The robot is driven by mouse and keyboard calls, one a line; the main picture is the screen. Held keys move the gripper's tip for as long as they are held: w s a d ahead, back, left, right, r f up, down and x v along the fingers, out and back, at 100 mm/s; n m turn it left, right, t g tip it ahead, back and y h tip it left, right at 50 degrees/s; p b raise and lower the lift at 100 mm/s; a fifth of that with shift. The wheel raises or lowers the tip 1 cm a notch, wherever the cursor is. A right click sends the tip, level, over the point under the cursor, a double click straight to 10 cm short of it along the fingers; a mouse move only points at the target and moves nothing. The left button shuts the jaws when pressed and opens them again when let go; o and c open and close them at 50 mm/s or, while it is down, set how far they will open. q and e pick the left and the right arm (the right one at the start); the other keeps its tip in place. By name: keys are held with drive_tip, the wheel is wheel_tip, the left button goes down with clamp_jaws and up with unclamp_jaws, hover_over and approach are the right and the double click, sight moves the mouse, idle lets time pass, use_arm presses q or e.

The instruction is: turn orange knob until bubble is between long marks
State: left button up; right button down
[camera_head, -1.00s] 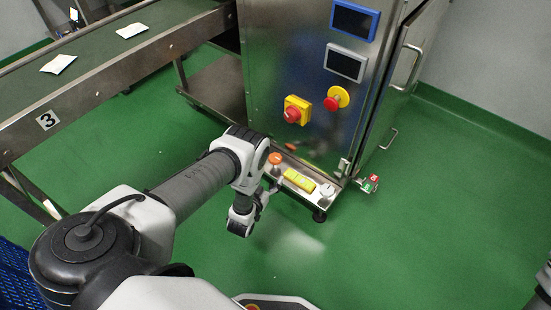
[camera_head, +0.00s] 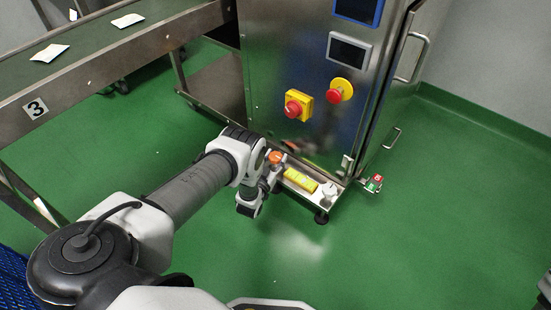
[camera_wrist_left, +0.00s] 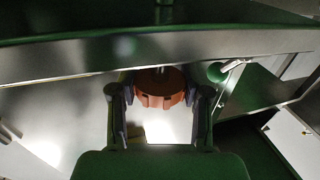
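The orange knob (camera_head: 276,157) sits on the low ledge at the machine's base. In the left wrist view the orange knob (camera_wrist_left: 160,87) lies between the two fingers, with a gap visible on each side. My left gripper (camera_head: 269,177) is beside the knob, partly hidden by its own wrist; in the left wrist view my left gripper (camera_wrist_left: 160,98) is open around the knob. A yellow level (camera_head: 300,180) lies on the ledge right of the knob. Its bubble and marks are too small to make out. My right gripper is out of view.
A white round part (camera_head: 329,190) stands right of the level. The steel machine (camera_head: 262,75) rises behind, with red buttons (camera_head: 339,91) on yellow bases. A conveyor (camera_head: 85,68) with white packets runs at the left. The green floor in front is clear.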

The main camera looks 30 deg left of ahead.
use_arm(q)
drive_tip(key=shift+c, duration=1.1)
drive_tip(key=shift+m+h, duration=0.4)
drive_tip(key=shift+h, duration=0.2)
drive_tip(key=shift+a+m+h, duration=0.1)
drive_tip(key=shift+m+h, duration=0.4)
drive_tip(key=shift+h, duration=0.3)
drive_tip(key=m+h, duration=0.2)
drive_tip(key=h, duration=0.1)
drive_tip(key=shift+b, duration=0.4)
drive_tip(key=m+g+h+b, duration=0.1)
drive_tip(key=m+h+b, duration=0.1)
drive_tip(key=h, duration=0.3)
drive_tip(key=shift+f+m, duration=0.15)
drive_tip(key=shift+m, duration=0.55)
drive_tip(key=shift+m+g+h+b, duration=0.8)
drive_tip(key=shift+m+h, duration=0.1)
drive_tip(key=shift+h, duration=0.4)
drive_tip(key=shift+r, duration=0.2)
